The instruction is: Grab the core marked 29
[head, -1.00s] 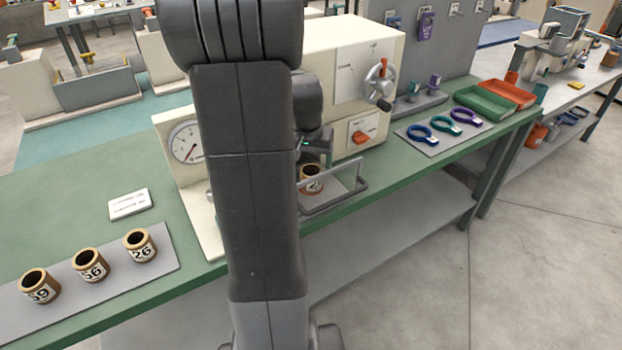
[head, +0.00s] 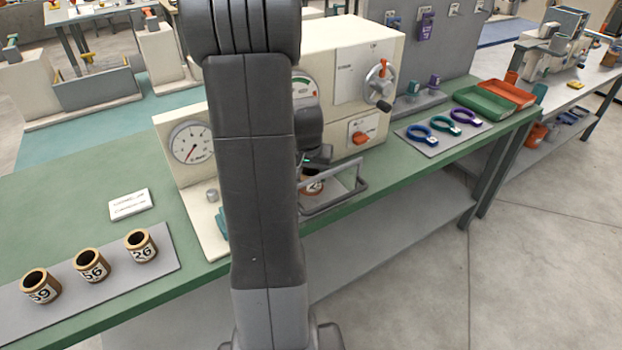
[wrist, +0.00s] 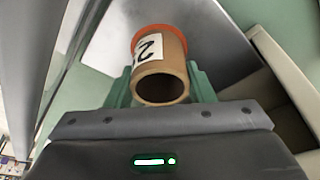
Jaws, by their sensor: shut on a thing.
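A tan cardboard core (wrist: 172,82) with an orange-red far rim and a white label is between the two green fingers of my gripper (wrist: 160,85) in the wrist view. The fingers are shut on its sides. Only a "2" shows on the label; the rest is turned out of sight. In the head view the core (head: 313,186) sits at the railed tray of the winder, partly hidden by my arm and gripper. I cannot tell whether it still touches the tray.
Three cores marked 59 (head: 40,288), 56 (head: 91,265) and 26 (head: 141,246) stand on a grey mat at the left. The tray's metal rail (head: 338,205) is close beside the held core. The winder (head: 345,75) stands behind. Ring tools (head: 445,122) lie at the right.

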